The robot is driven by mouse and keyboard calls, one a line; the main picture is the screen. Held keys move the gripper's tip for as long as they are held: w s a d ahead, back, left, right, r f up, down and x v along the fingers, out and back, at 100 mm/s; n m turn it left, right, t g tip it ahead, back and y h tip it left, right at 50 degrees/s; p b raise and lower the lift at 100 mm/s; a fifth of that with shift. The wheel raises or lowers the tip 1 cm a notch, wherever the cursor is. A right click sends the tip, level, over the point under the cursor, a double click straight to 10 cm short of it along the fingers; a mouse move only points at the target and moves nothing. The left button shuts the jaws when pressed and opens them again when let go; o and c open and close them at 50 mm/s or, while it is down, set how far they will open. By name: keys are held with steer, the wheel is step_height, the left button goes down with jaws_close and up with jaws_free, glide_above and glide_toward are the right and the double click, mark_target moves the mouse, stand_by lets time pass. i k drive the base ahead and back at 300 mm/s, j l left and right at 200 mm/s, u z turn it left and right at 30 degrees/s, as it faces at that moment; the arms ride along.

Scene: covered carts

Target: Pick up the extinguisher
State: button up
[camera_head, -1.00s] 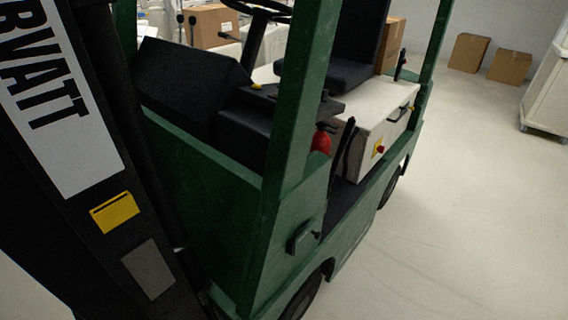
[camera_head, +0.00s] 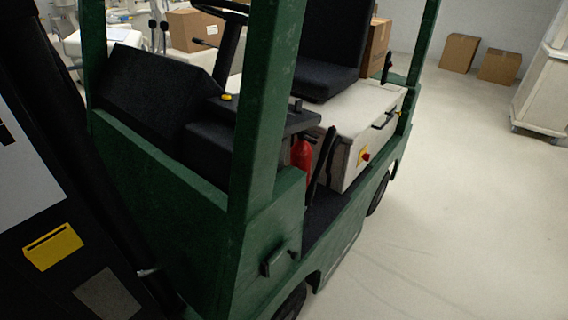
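The red extinguisher (camera_head: 302,158) stands inside the green forklift (camera_head: 230,225), in the footwell just behind the front green post. Its upper part shows between the dark dashboard and a black lever; its lower part is hidden by the green side panel. My gripper is not in view.
The forklift's green post (camera_head: 268,110) stands in front and left of the extinguisher. The white seat base (camera_head: 350,125) is behind it. The pale floor (camera_head: 450,220) on the right is clear. Cardboard boxes (camera_head: 478,58) and a white cart (camera_head: 543,90) stand further back.

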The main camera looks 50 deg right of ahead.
mark_target(301, 151)
steer(key=l+u, duration=0.35)
steer(key=l, duration=3.3)
steer(key=k+l, duration=0.1)
steer(key=l, duration=0.7)
